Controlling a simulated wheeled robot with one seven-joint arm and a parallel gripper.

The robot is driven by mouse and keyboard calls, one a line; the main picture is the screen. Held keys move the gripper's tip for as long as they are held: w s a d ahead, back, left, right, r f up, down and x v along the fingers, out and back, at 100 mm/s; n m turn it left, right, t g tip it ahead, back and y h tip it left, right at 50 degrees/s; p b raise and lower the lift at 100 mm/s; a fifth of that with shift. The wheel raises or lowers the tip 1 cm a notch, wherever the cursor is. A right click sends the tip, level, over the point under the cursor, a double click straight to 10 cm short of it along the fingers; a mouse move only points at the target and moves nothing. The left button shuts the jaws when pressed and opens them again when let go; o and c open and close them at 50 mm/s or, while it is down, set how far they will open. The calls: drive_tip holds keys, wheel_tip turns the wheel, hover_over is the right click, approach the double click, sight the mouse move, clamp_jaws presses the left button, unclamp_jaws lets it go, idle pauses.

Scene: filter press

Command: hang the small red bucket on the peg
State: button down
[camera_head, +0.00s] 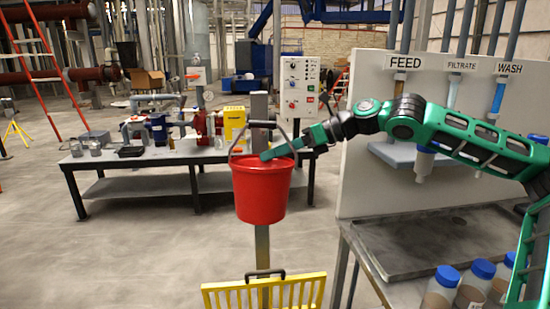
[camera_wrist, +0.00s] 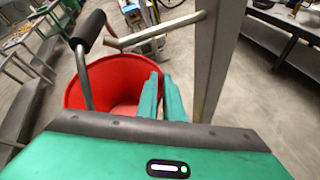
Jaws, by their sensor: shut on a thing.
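The small red bucket (camera_head: 262,190) is upright in the air in front of a metal post (camera_head: 262,250). Its wire handle stands up with a dark grip (camera_wrist: 88,30) on top. The peg (camera_wrist: 155,32) is a thin metal rod from the post (camera_wrist: 215,60), and its tip is close to the handle grip. I cannot tell whether the handle rests on the peg. My gripper (camera_head: 267,155) reaches in from the right below the handle. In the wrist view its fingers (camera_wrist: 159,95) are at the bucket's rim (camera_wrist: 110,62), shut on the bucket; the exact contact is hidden.
A yellow slatted rack (camera_head: 265,292) stands below the bucket. A bench (camera_head: 130,163) with pumps and valves is behind it on the left. On the right are a labelled panel (camera_head: 400,130), a metal table (camera_head: 430,255) and blue-capped bottles (camera_head: 440,292). Open floor lies to the left.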

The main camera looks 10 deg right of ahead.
drive_tip(key=shift+w+f, duration=0.2)
drive_tip(key=shift+w, duration=0.6)
drive_tip(key=shift+w+f, duration=0.15)
drive_tip(key=shift+w, duration=0.65)
drive_tip(key=shift+w+f, duration=0.2)
drive_tip(key=shift+w, duration=0.6)
drive_tip(key=shift+f, duration=0.1)
drive_tip(key=c, duration=1.8)
unclamp_jaws()
drive_tip(key=shift+c, duration=0.2)
drive_tip(key=shift+w, duration=0.1)
drive_tip(key=shift+d, duration=0.1)
